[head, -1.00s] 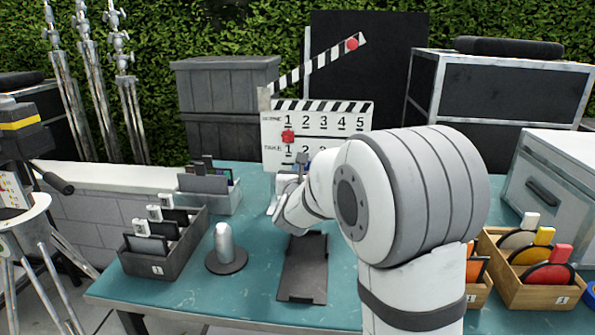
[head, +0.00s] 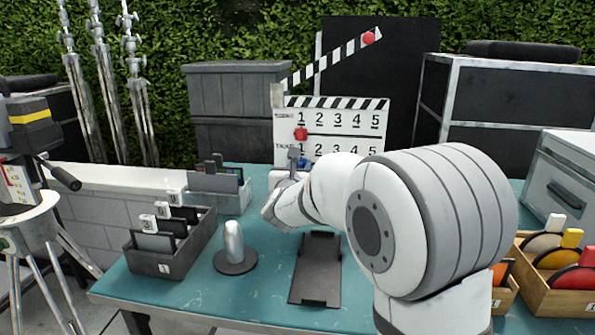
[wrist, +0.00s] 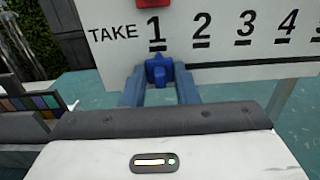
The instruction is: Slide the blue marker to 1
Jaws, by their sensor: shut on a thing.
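The clapperboard (head: 350,134) stands upright at the back of the table, with numbered SCENE and TAKE rows. The blue marker (wrist: 159,70) is on the TAKE row, directly below the number 1 in the wrist view. My gripper (wrist: 160,84) is shut on the blue marker, with one blue finger on each side of it.
A grey bin of cards (head: 172,248), a rounded metal post (head: 234,242) and a dark flat plate (head: 316,270) lie in front on the teal table. A smaller grey bin (head: 220,199) stands left of the board. Wooden boxes (head: 560,290) stand at right.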

